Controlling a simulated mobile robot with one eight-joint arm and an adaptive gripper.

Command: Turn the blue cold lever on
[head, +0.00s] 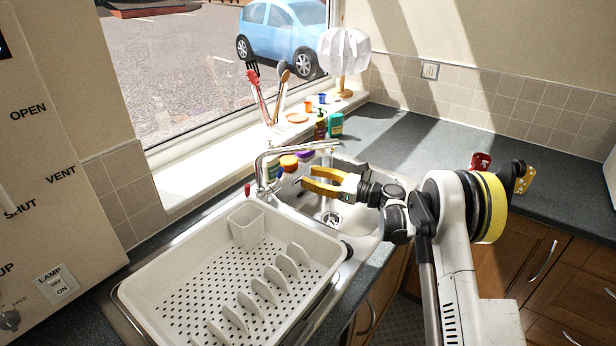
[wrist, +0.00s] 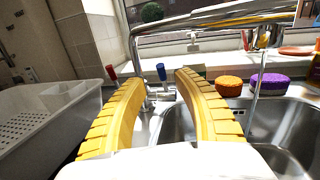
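The blue cold lever (wrist: 161,73) stands upright at the tap base in the wrist view. It shows between my two yellow fingertips, beyond them; I cannot tell how far. The red lever (wrist: 111,73) is to its left, outside the fingers, and also shows in the head view (head: 247,190). The chrome tap (head: 262,170) arches over the sink, and a thin stream of water (wrist: 257,82) falls from its spout. My gripper (head: 306,178) is open and empty, over the sink and pointing at the tap base.
A white dish rack (head: 180,295) stands left of the sink basin (head: 350,217). Orange (wrist: 229,87) and purple (wrist: 270,83) sponge-like items sit behind the basin. Bottles and a lamp (head: 343,50) stand near the window. The right counter (head: 460,135) is mostly clear.

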